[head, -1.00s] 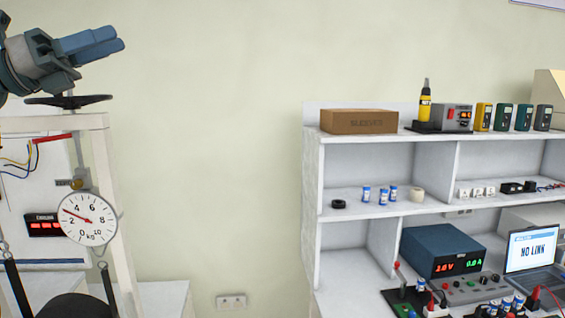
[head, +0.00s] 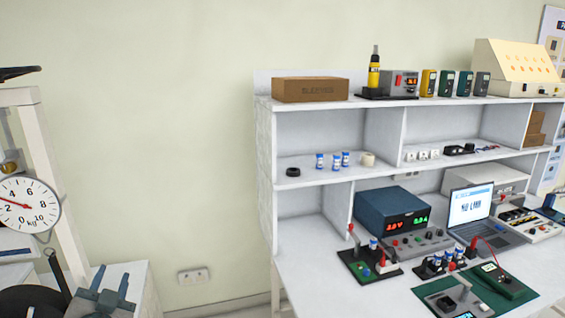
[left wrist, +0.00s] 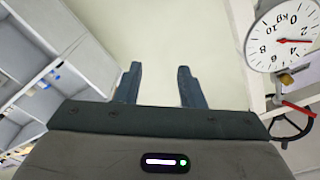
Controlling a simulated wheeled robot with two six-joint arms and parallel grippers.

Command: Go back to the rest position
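My left gripper (head: 110,288) shows at the bottom left of the head view, low in front of a white cabinet or table side. In the left wrist view its two blue-grey fingers (left wrist: 157,85) stand apart with nothing between them, so it is open and empty. It touches nothing that I can see. My right gripper is in neither view.
A round dial scale (head: 28,205) hangs from a white frame (head: 48,165) at the left, also visible in the left wrist view (left wrist: 283,38). A white shelf bench (head: 265,170) with instruments, a laptop (head: 473,208) and boards fills the right. Bare wall lies between.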

